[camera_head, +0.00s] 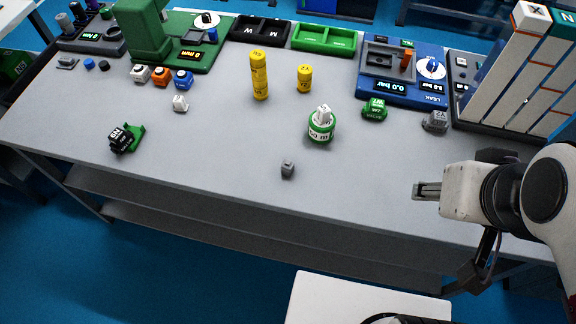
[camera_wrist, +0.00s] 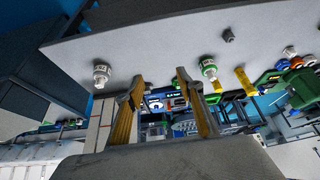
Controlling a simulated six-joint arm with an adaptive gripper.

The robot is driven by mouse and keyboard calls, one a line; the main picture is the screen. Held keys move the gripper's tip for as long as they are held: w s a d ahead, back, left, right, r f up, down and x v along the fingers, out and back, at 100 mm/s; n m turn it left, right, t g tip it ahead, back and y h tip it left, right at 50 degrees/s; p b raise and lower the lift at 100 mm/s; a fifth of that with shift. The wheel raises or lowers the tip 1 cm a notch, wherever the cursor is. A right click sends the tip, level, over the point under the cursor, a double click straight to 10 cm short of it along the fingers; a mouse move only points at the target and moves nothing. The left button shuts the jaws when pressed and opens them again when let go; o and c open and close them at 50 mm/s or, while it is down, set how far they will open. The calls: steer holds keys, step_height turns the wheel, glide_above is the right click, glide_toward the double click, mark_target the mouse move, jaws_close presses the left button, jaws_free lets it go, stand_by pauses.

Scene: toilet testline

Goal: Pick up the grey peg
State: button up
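A small grey peg-like block (camera_head: 287,169) stands on the bare front-middle part of the grey table (camera_head: 220,145). It also shows small near the top right of the wrist view (camera_wrist: 228,36). My gripper (camera_head: 428,191) is at the right, near the table's front edge, with its fingers pointing left. It is well apart from the grey block. In the wrist view my gripper (camera_wrist: 160,82) has its two fingers spread, with nothing between them.
A white-topped green round piece (camera_head: 320,132) stands behind the grey block. Yellow cylinders (camera_head: 259,75), a green block (camera_head: 374,109) and a grey labelled block (camera_head: 436,121) stand farther back. A black piece on green (camera_head: 123,138) lies left. The table around the grey block is clear.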

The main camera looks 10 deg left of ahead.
steer(key=w+a+f+n+g, duration=0.45)
steer(key=w+a+f, duration=0.3)
steer(key=a, duration=0.35)
steer(key=n, duration=0.9)
glide_above(291, 163)
steer(key=shift+g, duration=0.45)
steer(key=f, duration=1.1)
steer(key=shift+s+d, duration=0.2)
steer(key=shift+s, duration=0.05)
steer(key=shift+w+a+r+n, duration=0.1)
steer(key=shift+w+a+n, duration=0.1)
steer(key=shift+n, duration=0.55)
steer(key=shift+f, duration=1.3)
